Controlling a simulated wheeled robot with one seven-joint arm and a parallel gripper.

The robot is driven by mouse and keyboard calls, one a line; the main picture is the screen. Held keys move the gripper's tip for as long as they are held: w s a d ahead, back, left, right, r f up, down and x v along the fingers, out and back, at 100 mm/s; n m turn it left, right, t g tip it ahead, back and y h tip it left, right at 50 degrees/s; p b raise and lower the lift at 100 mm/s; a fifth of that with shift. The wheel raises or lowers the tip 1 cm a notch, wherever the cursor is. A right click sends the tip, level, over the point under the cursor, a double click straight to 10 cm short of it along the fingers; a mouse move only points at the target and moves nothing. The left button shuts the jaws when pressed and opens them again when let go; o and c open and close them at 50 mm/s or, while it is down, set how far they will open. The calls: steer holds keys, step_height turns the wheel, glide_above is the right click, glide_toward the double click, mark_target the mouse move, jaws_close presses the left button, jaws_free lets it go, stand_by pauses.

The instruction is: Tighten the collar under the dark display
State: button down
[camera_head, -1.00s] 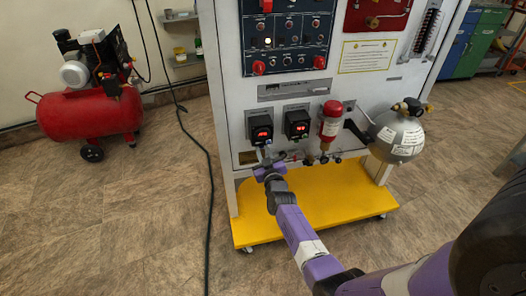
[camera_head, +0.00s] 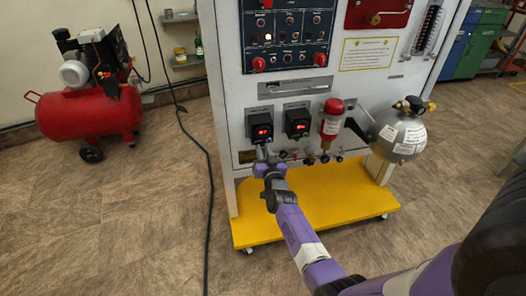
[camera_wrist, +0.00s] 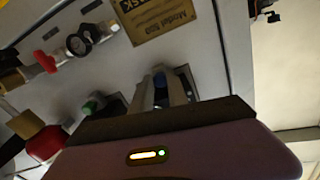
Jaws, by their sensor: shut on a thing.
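Two black display units sit side by side on the panel, a left display (camera_head: 260,128) and a right display (camera_head: 298,122). Both show red digits in the head view, so neither looks fully dark there. My gripper (camera_head: 263,155) is just below the left display. In the wrist view my gripper (camera_wrist: 163,88) has its two pale fingers shut on either side of a small blue collar (camera_wrist: 159,81), in front of a dark unit. The fingers hide most of the collar and its fitting. A green part (camera_wrist: 90,107) shows at the neighbouring unit.
A red cylinder (camera_head: 331,122) and a grey tank (camera_head: 402,135) are to the right. Small valves (camera_head: 310,156) line the panel's lower edge. A yellow base (camera_head: 330,205) juts out below. A red compressor (camera_head: 90,110) stands at the far left, with open floor between.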

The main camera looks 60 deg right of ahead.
steer(key=shift+m, duration=0.6)
steer(key=c, duration=1.3)
jaws_free()
steer(key=shift+a, duration=0.1)
steer(key=p+v, duration=0.4)
steer(key=v, duration=0.3)
steer(key=shift+s+a, duration=0.2)
steer(key=shift+s, duration=0.1)
